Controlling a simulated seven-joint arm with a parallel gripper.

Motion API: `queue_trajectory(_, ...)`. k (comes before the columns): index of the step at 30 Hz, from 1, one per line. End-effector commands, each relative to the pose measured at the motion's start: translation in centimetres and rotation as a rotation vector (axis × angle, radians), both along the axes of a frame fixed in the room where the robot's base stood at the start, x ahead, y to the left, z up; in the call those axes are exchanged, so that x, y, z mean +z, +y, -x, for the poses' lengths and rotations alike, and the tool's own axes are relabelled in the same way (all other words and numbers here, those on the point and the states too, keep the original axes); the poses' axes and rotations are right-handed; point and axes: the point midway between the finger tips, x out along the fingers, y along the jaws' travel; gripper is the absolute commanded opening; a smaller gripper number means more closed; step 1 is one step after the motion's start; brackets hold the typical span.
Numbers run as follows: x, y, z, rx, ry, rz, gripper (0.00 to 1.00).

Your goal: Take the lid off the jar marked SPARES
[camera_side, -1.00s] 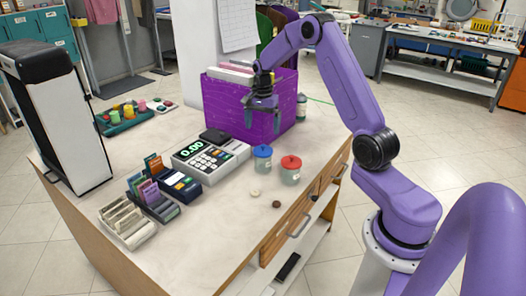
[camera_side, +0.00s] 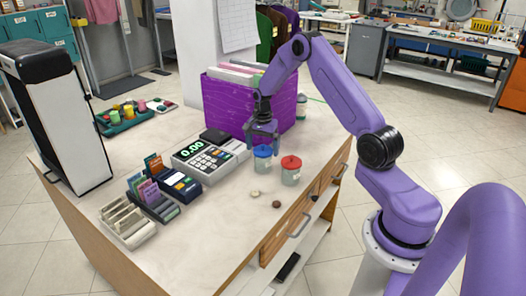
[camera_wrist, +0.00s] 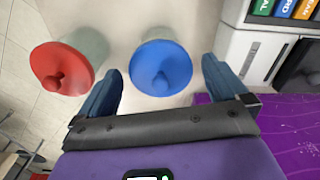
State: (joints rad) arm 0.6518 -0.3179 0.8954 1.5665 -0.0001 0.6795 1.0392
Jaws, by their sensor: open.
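Two lidded jars stand on the counter, one with a blue lid (camera_side: 263,151) and one with a red lid (camera_side: 291,162). My gripper (camera_side: 263,140) is open and empty, at the blue-lidded jar. In the wrist view its two fingers (camera_wrist: 160,85) point toward the blue lid, one on each side; I cannot tell whether they touch it.
A purple box (camera_side: 225,105) with papers stands close behind my gripper. A cash register (camera_side: 203,158) is to the left of the jars. Two small buttons, one pale (camera_side: 255,193) and one brown (camera_side: 277,204), lie in front. The front counter top is mostly clear.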

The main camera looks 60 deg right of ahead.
Motion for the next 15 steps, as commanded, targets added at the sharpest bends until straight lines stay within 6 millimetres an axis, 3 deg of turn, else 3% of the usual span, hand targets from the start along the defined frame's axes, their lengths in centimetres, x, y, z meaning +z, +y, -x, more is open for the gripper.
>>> queue_trajectory(2,0.03,-0.01,-0.01,0.000,0.000,0.000,1.00)
queue_trajectory(7,0.05,-0.01,-0.01,0.000,0.000,0.000,0.50)
queue_trajectory(15,0.08,-0.01,-0.01,0.000,0.000,0.000,0.50)
